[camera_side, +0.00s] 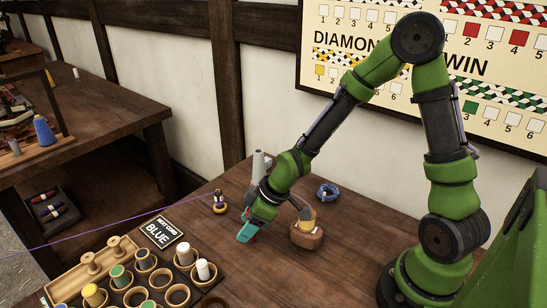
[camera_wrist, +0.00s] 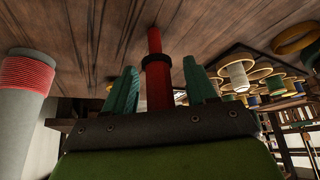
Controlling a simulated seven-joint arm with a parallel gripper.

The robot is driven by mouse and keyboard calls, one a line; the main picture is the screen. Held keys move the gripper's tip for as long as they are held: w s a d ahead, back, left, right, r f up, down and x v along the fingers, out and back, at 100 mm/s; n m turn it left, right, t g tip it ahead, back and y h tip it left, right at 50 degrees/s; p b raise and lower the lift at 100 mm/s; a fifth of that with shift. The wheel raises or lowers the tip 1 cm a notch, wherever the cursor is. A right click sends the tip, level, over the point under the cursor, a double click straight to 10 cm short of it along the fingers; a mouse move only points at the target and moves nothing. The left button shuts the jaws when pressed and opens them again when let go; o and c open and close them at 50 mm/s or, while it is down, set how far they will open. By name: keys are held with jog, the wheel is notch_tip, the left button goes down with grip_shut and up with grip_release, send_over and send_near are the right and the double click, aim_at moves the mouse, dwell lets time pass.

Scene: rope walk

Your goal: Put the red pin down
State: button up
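The red pin (camera_wrist: 154,42), a thin red rod with a black collar, shows in the wrist view. It lies between the two teal fingers of my gripper (camera_wrist: 158,88), with a gap visible on each side. Its near end is hidden by the gripper body. I cannot tell whether its far end touches the table. In the side view my gripper (camera_side: 247,232) is low over the dark wooden table (camera_side: 300,268), left of a round wooden block (camera_side: 307,238). The pin is mostly hidden there.
A grey cone (camera_side: 260,163) stands behind my gripper; in the wrist view a grey post with a red band (camera_wrist: 28,75) is at left. A purple cord (camera_side: 110,223) runs left.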

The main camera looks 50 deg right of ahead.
jog(key=shift+r, duration=0.15)
jog(key=shift+d+r, duration=0.1)
jog(key=shift+r, duration=0.15)
jog(key=s+d+r+m+t, duration=0.1)
jog(key=s+r+m, duration=0.4)
jog(key=r, duration=0.5)
jog(key=s+d+r+m+t+h, duration=0.1)
jog(key=s+d+r+m, duration=0.3)
jog(key=s+r, duration=0.6)
jog(key=shift+d+r+m, duration=0.25)
jog(key=shift+m, duration=0.65)
dwell(0.4)
